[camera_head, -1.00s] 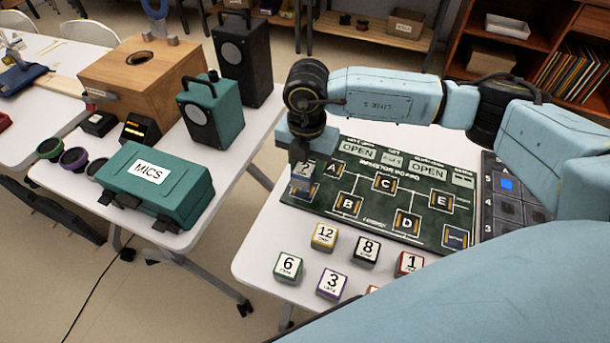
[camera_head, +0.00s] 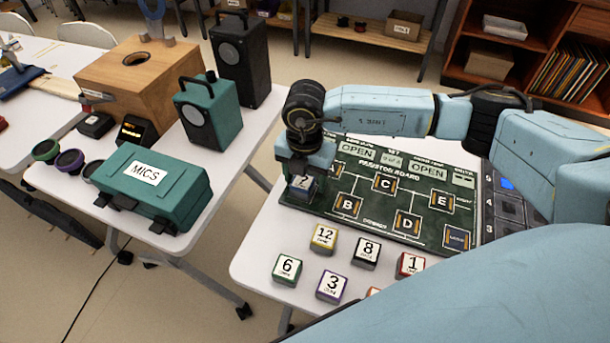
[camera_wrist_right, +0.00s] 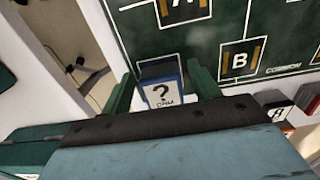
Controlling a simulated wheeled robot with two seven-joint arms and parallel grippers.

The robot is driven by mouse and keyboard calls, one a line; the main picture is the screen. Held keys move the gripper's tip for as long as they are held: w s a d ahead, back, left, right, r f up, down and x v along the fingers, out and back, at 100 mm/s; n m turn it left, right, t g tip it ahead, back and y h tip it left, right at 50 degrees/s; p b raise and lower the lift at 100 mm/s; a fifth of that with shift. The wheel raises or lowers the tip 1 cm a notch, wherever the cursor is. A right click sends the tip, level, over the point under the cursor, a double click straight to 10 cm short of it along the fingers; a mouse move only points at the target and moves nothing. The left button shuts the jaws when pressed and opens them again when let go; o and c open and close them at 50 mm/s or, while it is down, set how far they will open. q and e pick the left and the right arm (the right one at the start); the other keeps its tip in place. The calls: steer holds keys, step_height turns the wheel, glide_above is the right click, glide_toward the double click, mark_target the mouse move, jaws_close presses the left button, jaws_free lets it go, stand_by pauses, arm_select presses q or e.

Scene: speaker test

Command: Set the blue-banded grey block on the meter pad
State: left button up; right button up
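The blue-banded grey block (camera_head: 303,187), marked "?", is at the left end of the green board, upright and low over it. In the right wrist view the block (camera_wrist_right: 162,94) is between the two green fingers of my right gripper (camera_wrist_right: 161,72), with narrow gaps showing beside it, so the fingers look open around it. In the head view my right gripper (camera_head: 303,165) points down over the block and hides its upper back part. What lies under the block is hidden. My left gripper is not in view.
A teal MICS case (camera_head: 150,185) sits on the left table across a gap.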

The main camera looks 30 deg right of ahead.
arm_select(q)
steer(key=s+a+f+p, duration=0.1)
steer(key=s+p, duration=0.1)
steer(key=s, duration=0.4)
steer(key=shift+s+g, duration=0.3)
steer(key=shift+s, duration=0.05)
arm_select(e)
step_height(320, 180, up, 12)
steer(key=shift+r, duration=0.15)
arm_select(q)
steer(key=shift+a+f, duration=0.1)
